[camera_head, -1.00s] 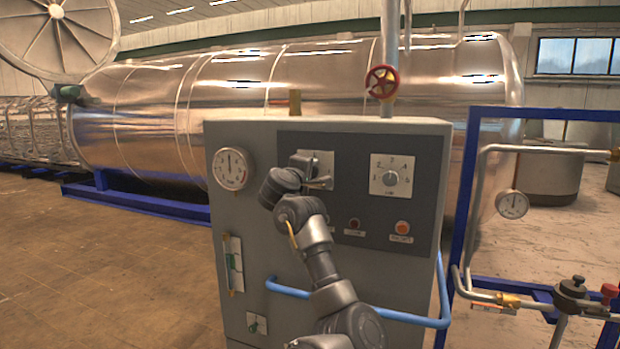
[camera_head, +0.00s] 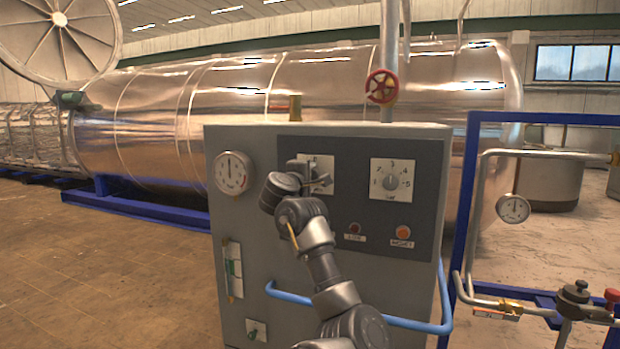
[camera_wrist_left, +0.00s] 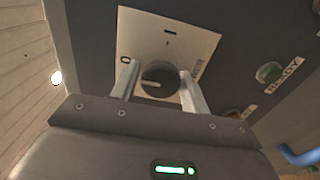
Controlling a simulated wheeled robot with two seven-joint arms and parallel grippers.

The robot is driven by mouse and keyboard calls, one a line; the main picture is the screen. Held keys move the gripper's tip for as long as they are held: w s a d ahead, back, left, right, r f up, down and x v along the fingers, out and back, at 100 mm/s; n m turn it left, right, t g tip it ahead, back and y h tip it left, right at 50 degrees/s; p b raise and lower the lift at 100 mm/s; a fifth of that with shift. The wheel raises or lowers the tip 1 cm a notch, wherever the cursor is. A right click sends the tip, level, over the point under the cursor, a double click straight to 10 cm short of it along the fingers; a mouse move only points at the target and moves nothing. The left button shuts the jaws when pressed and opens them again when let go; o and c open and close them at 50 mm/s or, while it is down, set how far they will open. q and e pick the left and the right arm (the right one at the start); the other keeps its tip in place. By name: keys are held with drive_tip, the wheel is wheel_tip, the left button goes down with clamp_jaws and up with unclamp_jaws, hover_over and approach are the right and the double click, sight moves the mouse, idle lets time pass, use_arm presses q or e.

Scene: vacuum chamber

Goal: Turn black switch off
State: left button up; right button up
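The black switch (camera_wrist_left: 160,82) is a round dark knob with a pale pointer mark on a white square plate (camera_wrist_left: 190,42). In the wrist view the mark points roughly left, and a 0 is printed on the plate. My left gripper (camera_wrist_left: 158,88) has its two pale fingers apart, one on each side of the knob. Gaps beside the knob look very small, and I cannot tell whether the fingers touch it. In the head view my left gripper (camera_head: 320,178) is at the plate (camera_head: 326,162) and hides most of the switch. My right gripper is not in view.
The grey control cabinet (camera_head: 225,275) also carries a numbered dial (camera_head: 391,183), a gauge (camera_head: 231,173), a red lamp (camera_head: 355,228) and an orange lamp (camera_head: 403,231). A blue rail (camera_head: 410,325) runs around its front. A blue pipe frame (camera_head: 467,190) stands at right. The left floor is clear.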

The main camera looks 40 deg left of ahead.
use_arm(q)
drive_tip(key=shift+o, duration=0.9)
drive_tip(key=shift+s, duration=0.15)
drive_tip(key=p+v, duration=0.3)
drive_tip(key=v, duration=0.7)
drive_tip(key=shift+s+d+p, duration=0.15)
drive_tip(key=shift+d+p, duration=0.05)
drive_tip(key=shift+p, duration=0.2)
drive_tip(key=shift+f, duration=0.1)
